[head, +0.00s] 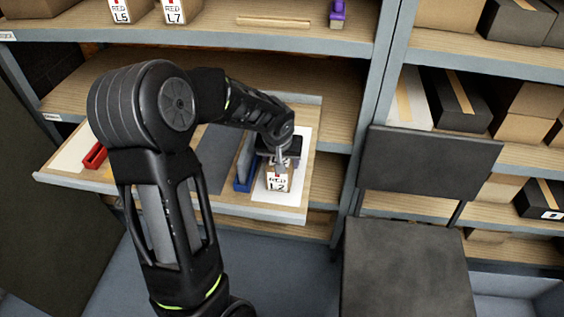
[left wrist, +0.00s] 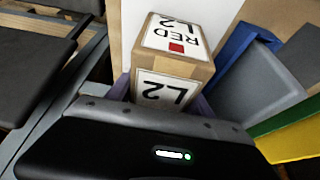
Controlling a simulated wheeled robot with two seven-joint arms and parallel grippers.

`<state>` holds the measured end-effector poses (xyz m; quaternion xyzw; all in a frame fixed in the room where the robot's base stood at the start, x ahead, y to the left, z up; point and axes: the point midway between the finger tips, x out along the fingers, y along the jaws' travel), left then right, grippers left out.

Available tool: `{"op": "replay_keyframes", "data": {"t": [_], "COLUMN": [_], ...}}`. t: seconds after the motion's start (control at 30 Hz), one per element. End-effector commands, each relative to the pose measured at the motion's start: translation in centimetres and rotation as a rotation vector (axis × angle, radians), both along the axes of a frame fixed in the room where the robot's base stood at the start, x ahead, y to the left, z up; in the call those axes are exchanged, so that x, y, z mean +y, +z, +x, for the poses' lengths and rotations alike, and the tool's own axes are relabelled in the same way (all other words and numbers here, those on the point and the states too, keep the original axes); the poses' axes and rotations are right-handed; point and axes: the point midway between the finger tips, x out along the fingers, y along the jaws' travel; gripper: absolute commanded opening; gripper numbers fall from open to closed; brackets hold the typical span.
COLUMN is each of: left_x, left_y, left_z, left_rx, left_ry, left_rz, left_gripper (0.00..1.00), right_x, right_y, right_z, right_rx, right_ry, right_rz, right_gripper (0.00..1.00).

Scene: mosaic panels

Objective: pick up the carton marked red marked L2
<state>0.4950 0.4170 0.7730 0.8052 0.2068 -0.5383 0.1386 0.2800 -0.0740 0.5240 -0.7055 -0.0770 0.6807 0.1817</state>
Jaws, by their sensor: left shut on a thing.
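The carton marked RED L2 (head: 277,181) is a small brown box with white labels, over a white sheet (head: 294,142) at the right end of a pulled-out shelf (head: 240,209). In the left wrist view the carton (left wrist: 178,62) shows its RED L2 label with a red square and a second L2 label below. My left gripper (head: 281,165) comes down on it from above and is shut on it, with purplish edges visible on both sides of the box. I cannot tell whether the carton touches the sheet. My right gripper is not in view.
A blue holder with a grey panel (head: 246,160) stands close left of the carton. A red holder (head: 95,156) is farther left. Cartons L5 (head: 121,11) and L7 (head: 175,11) stand on the upper shelf. Dark panels (head: 432,165) and more boxes are at right.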

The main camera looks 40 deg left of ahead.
Motion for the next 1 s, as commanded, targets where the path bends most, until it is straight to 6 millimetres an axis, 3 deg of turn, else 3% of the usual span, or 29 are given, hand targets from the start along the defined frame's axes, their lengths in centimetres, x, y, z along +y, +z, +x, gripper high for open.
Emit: {"op": "replay_keyframes", "data": {"t": [0.17, 0.67, 1.0], "left_x": [0.0, 0.0, 0.1], "left_y": [0.0, 0.7, 5.7], "left_z": [0.0, 0.2, 0.2], "left_rx": [0.000, -0.006, -0.009], "left_ry": [0.000, -0.001, 0.001], "left_rz": [-0.001, 0.001, 0.002], "left_gripper": [0.00, 0.00, 0.00], "right_x": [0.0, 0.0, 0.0], "right_y": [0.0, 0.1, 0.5], "right_z": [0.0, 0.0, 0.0], "right_rx": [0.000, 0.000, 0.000], "right_ry": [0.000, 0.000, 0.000], "right_rz": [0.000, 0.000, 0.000], "right_gripper": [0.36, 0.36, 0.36]}}
